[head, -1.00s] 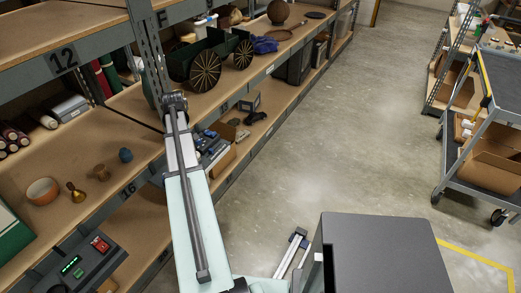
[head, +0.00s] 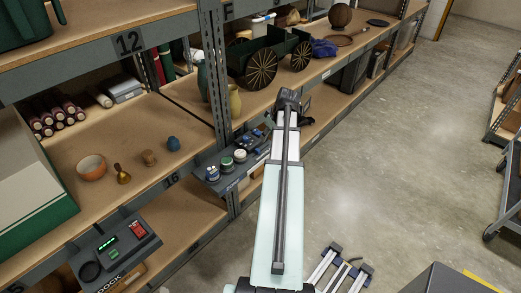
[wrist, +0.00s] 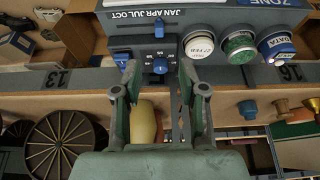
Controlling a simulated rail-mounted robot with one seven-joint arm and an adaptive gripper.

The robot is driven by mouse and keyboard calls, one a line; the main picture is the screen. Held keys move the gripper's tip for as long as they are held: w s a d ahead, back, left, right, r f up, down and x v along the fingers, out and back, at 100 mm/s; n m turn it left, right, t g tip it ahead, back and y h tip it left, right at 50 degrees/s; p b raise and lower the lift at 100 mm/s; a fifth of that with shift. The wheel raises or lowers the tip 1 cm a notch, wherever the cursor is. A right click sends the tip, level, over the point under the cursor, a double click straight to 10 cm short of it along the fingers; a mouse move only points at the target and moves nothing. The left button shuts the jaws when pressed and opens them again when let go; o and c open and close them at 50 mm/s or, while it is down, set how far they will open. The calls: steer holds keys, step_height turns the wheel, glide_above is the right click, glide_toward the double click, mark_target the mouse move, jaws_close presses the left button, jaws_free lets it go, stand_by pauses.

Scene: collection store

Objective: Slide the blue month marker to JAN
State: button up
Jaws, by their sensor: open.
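The blue month marker (wrist: 158,26) stands on the month scale of a dark grey control panel (wrist: 218,17) at the top of the wrist view. The scale's labels show JAN, APR, JUL and OCT. I cannot tell exactly which label the marker is at. My gripper (wrist: 160,88) is open and empty, its two fingers spread just below the panel in the picture, apart from the marker. In the head view the panel (head: 228,178) juts from the shelf edge, partly hidden by my arm; my gripper is hidden there.
Beside the scale are a blue knob (wrist: 160,66), a small blue switch (wrist: 121,59) and round 21 FEB (wrist: 199,45), green (wrist: 239,46) and DATA (wrist: 275,47) pieces. A yellow vase (head: 235,101) and a green cart (head: 262,62) stand on the shelf behind.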

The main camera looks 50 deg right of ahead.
mark_target(259, 150)
steer(key=p+x, duration=0.1)
steer(key=x, duration=1.1)
steer(key=shift+d+f, duration=0.1)
steer(key=shift+f, duration=0.35)
jaws_close()
